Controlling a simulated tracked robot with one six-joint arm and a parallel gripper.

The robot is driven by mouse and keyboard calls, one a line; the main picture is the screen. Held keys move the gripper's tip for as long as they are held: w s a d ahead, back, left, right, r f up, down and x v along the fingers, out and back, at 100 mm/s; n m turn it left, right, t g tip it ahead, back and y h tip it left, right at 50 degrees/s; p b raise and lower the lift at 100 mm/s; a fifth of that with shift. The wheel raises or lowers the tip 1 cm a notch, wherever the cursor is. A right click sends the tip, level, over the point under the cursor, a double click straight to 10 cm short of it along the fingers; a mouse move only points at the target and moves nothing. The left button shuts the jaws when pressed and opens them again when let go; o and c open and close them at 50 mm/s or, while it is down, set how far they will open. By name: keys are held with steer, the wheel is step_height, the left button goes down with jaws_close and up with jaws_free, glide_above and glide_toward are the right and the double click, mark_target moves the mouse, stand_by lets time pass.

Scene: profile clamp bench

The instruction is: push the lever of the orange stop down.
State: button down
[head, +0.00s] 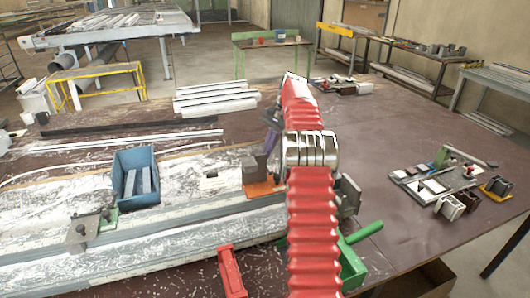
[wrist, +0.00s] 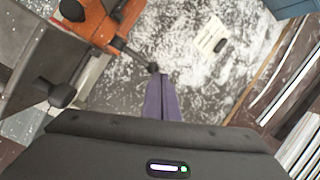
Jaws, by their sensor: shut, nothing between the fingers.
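The orange stop (head: 262,189) sits on the pale, littered clamp bench, just left of my red arm in the head view. In the wrist view the orange stop (wrist: 92,24) is at the upper left, and its dark lever (wrist: 135,54) reaches right to a black knob. My gripper (wrist: 161,76) has purple fingers pressed together, empty. Their tips are right at the knob in the picture; I cannot tell whether they touch it. In the head view my gripper (head: 271,137) shows behind the stop's grey block, partly hidden by my arm. The lever is not clear there.
A blue bin (head: 120,174) with grey pieces stands on the bench to the left. A grey-green clamp (head: 84,228) is at the front left. A red handle (head: 231,272) and green handle (head: 363,233) are near my arm. The brown table right of my arm has free room.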

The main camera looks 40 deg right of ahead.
stand_by(0.3)
steer(key=v, duration=0.7)
stand_by(0.5)
steer(key=shift+d+r, duration=0.1)
steer(key=shift+r, duration=0.1)
stand_by(0.4)
